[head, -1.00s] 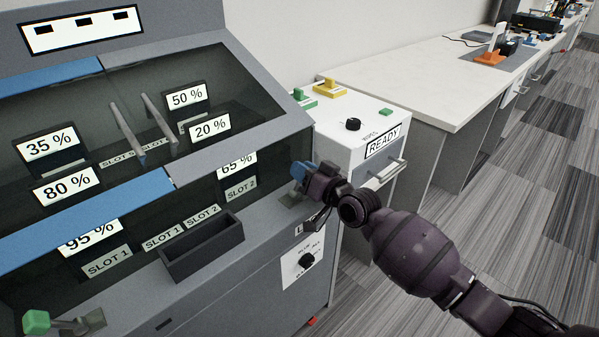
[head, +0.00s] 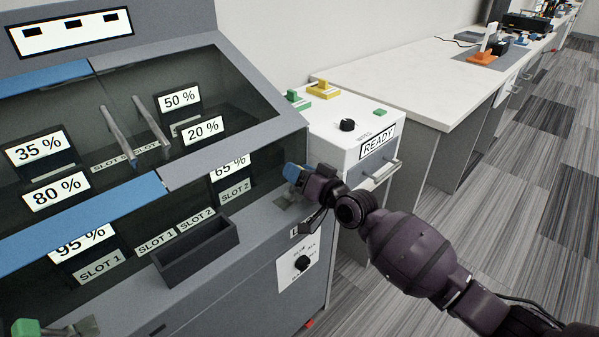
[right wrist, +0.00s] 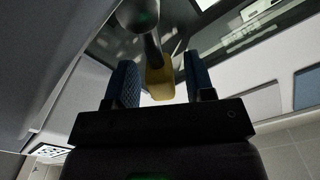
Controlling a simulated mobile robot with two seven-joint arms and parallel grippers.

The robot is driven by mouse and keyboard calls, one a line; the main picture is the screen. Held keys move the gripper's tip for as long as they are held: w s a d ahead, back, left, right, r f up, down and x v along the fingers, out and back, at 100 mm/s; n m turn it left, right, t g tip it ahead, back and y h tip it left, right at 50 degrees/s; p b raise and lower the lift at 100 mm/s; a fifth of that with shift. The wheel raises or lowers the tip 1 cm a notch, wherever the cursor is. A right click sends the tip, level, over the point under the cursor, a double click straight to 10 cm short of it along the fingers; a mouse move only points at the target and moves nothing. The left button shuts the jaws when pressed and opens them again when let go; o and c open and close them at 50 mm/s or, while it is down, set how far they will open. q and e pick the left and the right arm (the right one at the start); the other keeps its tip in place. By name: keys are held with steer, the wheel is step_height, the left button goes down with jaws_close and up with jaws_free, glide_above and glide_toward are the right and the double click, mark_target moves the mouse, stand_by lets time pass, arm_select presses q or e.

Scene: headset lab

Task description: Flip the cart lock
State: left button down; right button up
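A grey lever with a yellow grip (right wrist: 160,80) hangs between the two fingers of my right gripper (right wrist: 161,82) in the right wrist view. The fingers stand apart, with gaps visible beside the grip. In the head view my right gripper (head: 292,173) is at the right end of the grey cart's (head: 262,225) front ledge, above a small metal mount (head: 287,202); it hides the yellow grip there. Another lever, with a green grip (head: 25,328), sits at the lower left of the ledge. I cannot tell which lever is the cart lock. My left gripper is out of view.
A dark open tray (head: 196,252) sticks out from the ledge. A rotary knob (head: 302,263) is on the cart's front, below my gripper. A white READY cabinet (head: 340,148) stands close on the right. A long white counter (head: 420,85) runs behind; the floor at right is clear.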

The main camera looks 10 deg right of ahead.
steer(key=p+v, duration=0.2)
steer(key=v, duration=0.8)
steer(key=shift+s+d, duration=0.2)
steer(key=shift+s, duration=0.15)
